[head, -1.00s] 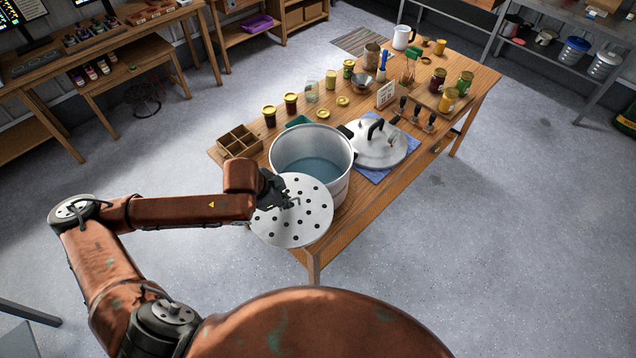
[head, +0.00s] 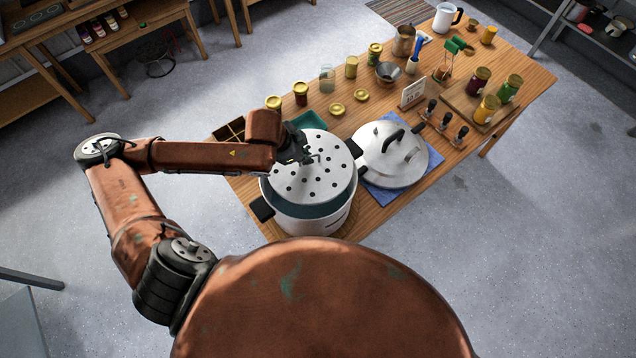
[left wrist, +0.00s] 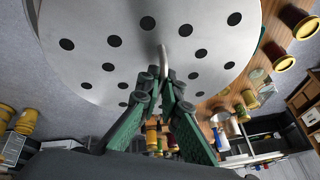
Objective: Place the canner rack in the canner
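The canner rack (head: 318,186) is a round, light metal disc with dark holes. My left gripper (head: 306,158) is shut on its small central handle and holds it over the mouth of the canner (head: 312,224). In the left wrist view the rack (left wrist: 130,22) fills the top, and the fingers (left wrist: 163,80) meet at the bent handle. The canner is a large silvery pot with black side handles. The rack hides most of its opening; a strip of the bluish inside shows at the front. I cannot tell whether rack and rim touch. My right gripper is not in view.
The canner lid (head: 390,158) lies on a blue cloth (head: 432,160) right of the canner. A divided wooden box (head: 230,130), a green tray (head: 312,120) and several jars stand behind. Small black-handled tools (head: 442,122) lie further right. The floor in front is clear.

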